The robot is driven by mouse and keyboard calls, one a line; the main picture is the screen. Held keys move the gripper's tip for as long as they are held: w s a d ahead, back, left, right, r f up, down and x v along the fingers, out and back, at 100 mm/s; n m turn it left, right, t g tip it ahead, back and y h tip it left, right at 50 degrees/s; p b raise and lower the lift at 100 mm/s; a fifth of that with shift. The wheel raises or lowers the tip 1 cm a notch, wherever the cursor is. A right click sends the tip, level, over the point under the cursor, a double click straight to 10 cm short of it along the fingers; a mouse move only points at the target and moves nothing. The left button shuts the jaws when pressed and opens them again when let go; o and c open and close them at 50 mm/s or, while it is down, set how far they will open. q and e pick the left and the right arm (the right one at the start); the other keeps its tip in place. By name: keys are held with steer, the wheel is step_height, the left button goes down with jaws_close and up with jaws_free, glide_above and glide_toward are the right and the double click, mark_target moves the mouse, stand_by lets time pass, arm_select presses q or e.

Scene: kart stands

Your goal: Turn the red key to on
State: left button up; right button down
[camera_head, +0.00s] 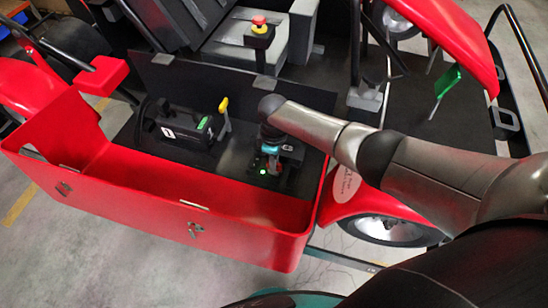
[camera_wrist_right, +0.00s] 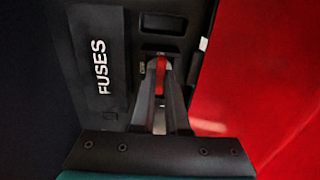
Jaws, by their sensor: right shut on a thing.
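The red key (camera_wrist_right: 160,76) stands upright between my right fingertips in the right wrist view, in a switch on a black panel. My right gripper (camera_wrist_right: 161,92) is shut on it. In the head view my right gripper (camera_head: 270,158) reaches down to the panel inside the red kart body and hides most of the key. Small markings show beside the key but are partly covered, so I cannot tell the switch position. A green light (camera_head: 262,171) glows on the panel close to the gripper. My left gripper is not in view.
A black fuse cover (camera_wrist_right: 98,60) lies left of the key. The red body wall (camera_head: 190,222) stands in front of the panel. A black unit (camera_head: 190,125) with a yellow lever (camera_head: 224,114) is to the left. A red stop button (camera_head: 258,22) stands behind.

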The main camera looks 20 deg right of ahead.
steer(key=c, duration=0.8)
jaws_free()
steer(key=shift+c, duration=0.2)
step_height(320, 180, up, 15)
steer(key=p, duration=0.2)
steer(key=shift+r, duration=0.15)
